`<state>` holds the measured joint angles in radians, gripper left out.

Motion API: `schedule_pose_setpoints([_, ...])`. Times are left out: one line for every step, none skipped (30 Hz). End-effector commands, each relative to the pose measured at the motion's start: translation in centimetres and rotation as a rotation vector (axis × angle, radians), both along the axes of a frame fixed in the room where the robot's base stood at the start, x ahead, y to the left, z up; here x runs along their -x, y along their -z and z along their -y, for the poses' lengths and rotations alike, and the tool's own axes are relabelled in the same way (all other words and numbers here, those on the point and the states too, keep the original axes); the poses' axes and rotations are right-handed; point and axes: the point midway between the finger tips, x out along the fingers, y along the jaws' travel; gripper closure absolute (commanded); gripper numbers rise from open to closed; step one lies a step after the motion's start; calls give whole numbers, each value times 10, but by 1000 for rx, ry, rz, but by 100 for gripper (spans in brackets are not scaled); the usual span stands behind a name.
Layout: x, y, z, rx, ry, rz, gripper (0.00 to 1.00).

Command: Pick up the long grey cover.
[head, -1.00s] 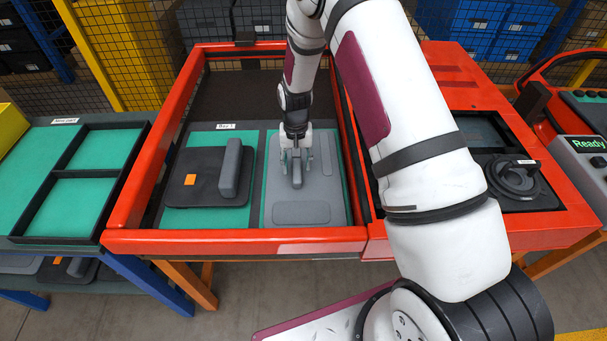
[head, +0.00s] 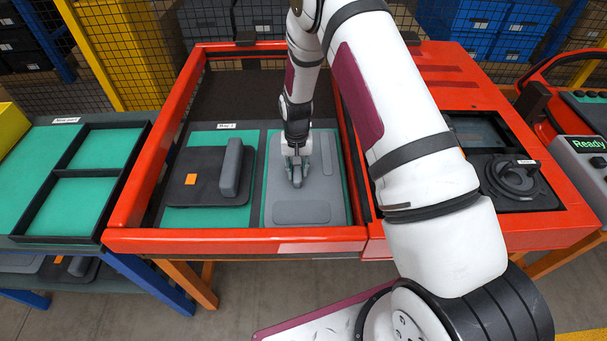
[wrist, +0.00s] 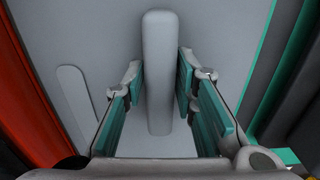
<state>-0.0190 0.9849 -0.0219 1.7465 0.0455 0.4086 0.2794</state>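The long grey cover (head: 276,196) lies flat on a teal mat in the right half of the red-framed bay. A raised bar handle (wrist: 160,60) stands up from its middle. My gripper (head: 297,174) is low over the cover, with one finger on each side of the handle. The cover (wrist: 105,45) rests flat, with no visible lift. In the head view, my fingers hide part of the handle.
A dark plate (head: 205,196) with a grey handle and orange square lies close on the left. The red frame (head: 235,240) rims the bay. A teal-lined tray (head: 80,205) stands further left. A red unit with a round black part (head: 513,178) is on the right.

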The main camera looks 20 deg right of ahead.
Motion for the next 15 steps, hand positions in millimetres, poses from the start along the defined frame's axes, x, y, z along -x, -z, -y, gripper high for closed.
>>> schedule_pose_setpoints([1,1,0,0,0,-2,96])
schedule_pose_setpoints([1,1,0,0,0,-2,100])
schedule_pose_setpoints([1,1,0,0,0,-3,100])
schedule_pose_setpoints([1,1,0,0,0,-3,100])
schedule_pose_setpoints([1,1,0,0,0,-3,100])
schedule_pose_setpoints([1,1,0,0,0,-3,100])
schedule_pose_setpoints([1,1,0,0,0,-3,100])
schedule_pose_setpoints([1,1,0,0,0,-3,100])
schedule_pose_setpoints([1,1,0,0,0,-3,100])
schedule_pose_setpoints([1,1,0,0,0,-3,100])
schedule_pose_setpoints([1,1,0,0,0,-3,100])
schedule_pose_setpoints([1,0,0,0,0,-3,100])
schedule_pose_setpoints([2,-1,0,0,0,-3,100])
schedule_pose_setpoints([2,-3,0,0,0,-3,100])
schedule_pose_setpoints([1,-7,0,-1,0,-2,100])
